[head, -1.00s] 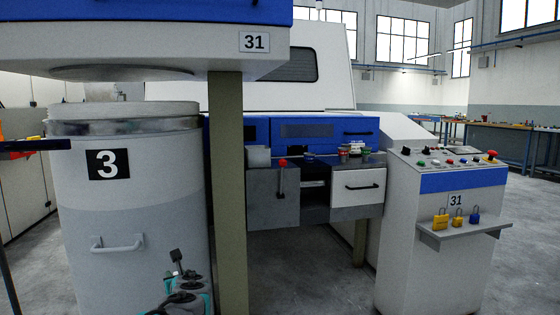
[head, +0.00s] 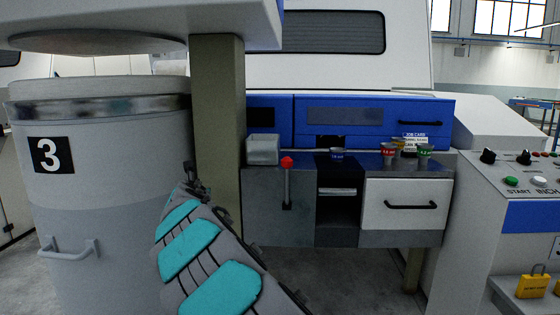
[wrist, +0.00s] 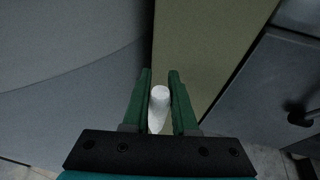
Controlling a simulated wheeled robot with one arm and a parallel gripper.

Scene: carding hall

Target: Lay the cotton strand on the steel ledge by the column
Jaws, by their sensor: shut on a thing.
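My gripper (wrist: 159,95) is shut on the white cotton strand (wrist: 159,96), which shows as a short pale roll between the green fingers in the wrist view. In the head view my gripper (head: 189,172) is small and dark, in front of the gap between the can and the column; the strand cannot be made out there. The olive column (head: 216,110) stands just right of my gripper; it also fills the middle of the wrist view (wrist: 208,50). The steel ledge (head: 360,162) is right of the column, under the blue machine front, apart from my gripper.
A large grey can marked 3 (head: 110,185) stands close on the left. A white drawer (head: 405,205) is below. A control console (head: 530,210) stands at right.

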